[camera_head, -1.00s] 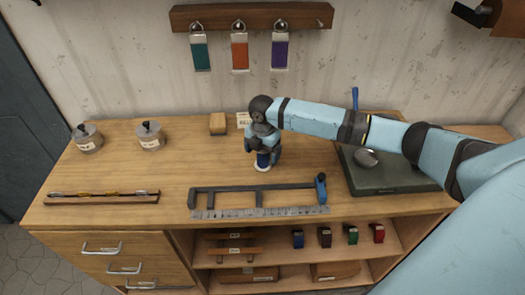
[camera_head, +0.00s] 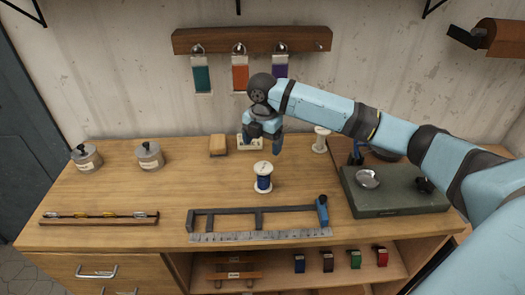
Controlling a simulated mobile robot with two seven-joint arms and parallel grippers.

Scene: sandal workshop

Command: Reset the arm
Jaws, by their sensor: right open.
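My right arm (camera_head: 395,135) reaches in from the right across the bench. Its gripper (camera_head: 266,148) points down, open and empty, above and behind a blue thread spool (camera_head: 263,178). The spool has white ends and stands upright on the bench, apart from the gripper. My left gripper is not in view.
A metal-edged frame tool (camera_head: 258,220) lies in front of the spool. A dark green mat (camera_head: 395,202) with a round metal dish (camera_head: 368,179) is at right. Two lidded jars (camera_head: 150,156) and a tan block (camera_head: 218,145) stand at back left. A white spool (camera_head: 320,140) stands behind the arm.

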